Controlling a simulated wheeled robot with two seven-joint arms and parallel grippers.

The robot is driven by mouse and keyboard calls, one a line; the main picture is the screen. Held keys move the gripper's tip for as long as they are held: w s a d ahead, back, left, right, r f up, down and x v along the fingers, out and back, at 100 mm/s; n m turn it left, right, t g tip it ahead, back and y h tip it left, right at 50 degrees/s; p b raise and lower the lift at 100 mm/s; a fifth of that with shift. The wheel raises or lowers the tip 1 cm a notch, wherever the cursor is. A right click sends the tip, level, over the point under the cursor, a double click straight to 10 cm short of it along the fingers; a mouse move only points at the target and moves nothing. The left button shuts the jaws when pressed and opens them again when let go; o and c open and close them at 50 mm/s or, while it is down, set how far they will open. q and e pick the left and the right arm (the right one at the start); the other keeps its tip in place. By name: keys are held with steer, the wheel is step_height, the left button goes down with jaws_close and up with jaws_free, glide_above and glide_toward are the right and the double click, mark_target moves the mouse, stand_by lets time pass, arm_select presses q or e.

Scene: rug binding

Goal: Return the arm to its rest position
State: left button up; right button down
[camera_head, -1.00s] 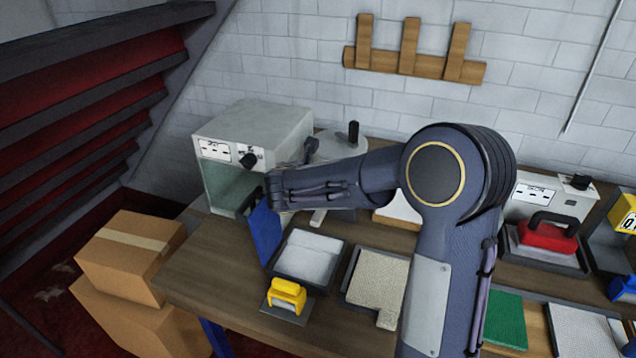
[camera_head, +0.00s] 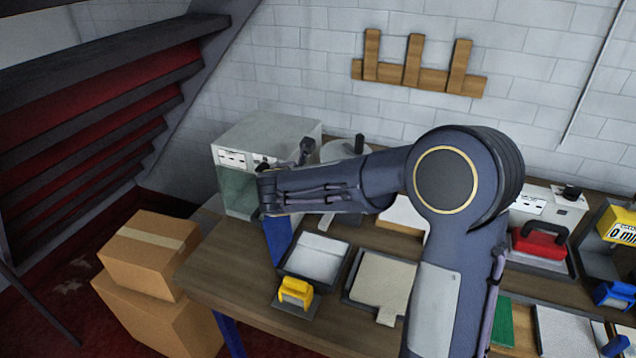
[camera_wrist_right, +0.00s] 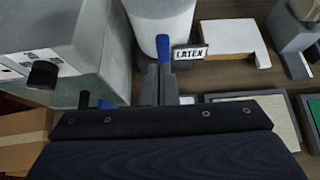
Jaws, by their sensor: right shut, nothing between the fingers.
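My right arm rises from the bottom of the head view, bends at a large round elbow joint, and its forearm reaches left across the workbench (camera_head: 240,278). My left gripper is not in view.
The grey open-fronted machine (camera_head: 265,135) is close to the wrist. A tray (camera_head: 318,258), yellow-handled tool (camera_head: 295,290) and beige mat piece (camera_head: 382,282) lie below the arm. A red-handled tool (camera_head: 540,241) is at right. Cardboard boxes (camera_head: 150,255) stand left of the bench.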

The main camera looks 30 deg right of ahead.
steer(key=s+f+m+g+y, duration=0.1)
steer(key=s+m+g+y, duration=0.15)
steer(key=s+m, duration=0.6)
steer(key=s+f+m+g+y, duration=0.1)
steer(key=s+f+m+y, duration=0.15)
steer(key=s+m, duration=0.65)
steer(key=s+a+m+t+y+b, duration=0.1)
steer(key=s+a+m+y, duration=0.6)
steer(key=s+a+m, duration=0.3)
steer(key=s, duration=0.4)
steer(key=shift+a+t+y, duration=0.2)
steer(key=shift+t+y, duration=0.1)
steer(key=shift+t, duration=0.05)
steer(key=shift+d, duration=0.1)
